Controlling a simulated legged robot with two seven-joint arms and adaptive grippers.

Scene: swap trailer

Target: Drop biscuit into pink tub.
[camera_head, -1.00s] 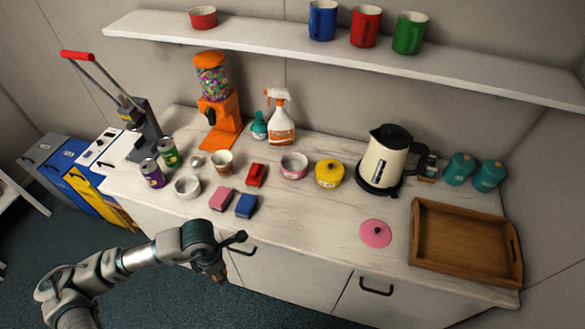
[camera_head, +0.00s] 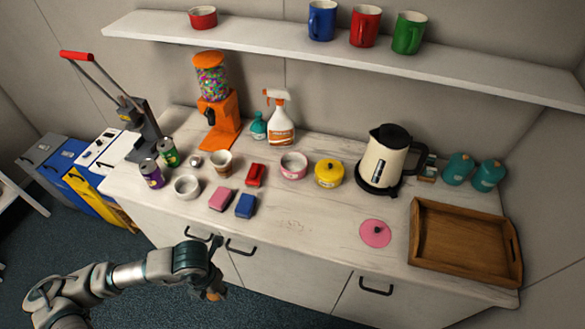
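The pink tub (camera_head: 293,166) stands uncovered on the counter, left of a lidded yellow tub (camera_head: 328,173). A round pink lid (camera_head: 375,234) with a dark knob lies flat near the counter's front right. My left gripper (camera_head: 215,268) is low in front of the counter's cabinet doors, below and left of the pink tub and well apart from it. A small tan patch shows at its lower end; I cannot tell whether this is the biscuit. Its finger opening is unclear. No biscuit is clearly visible on the counter. My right gripper is not in view.
Pink (camera_head: 220,199) and blue (camera_head: 245,206) blocks, a red block (camera_head: 256,175), a white bowl (camera_head: 187,187) and cans stand left of the tub. A kettle (camera_head: 385,160) and wooden tray (camera_head: 465,284) are at right. The front middle counter is clear.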

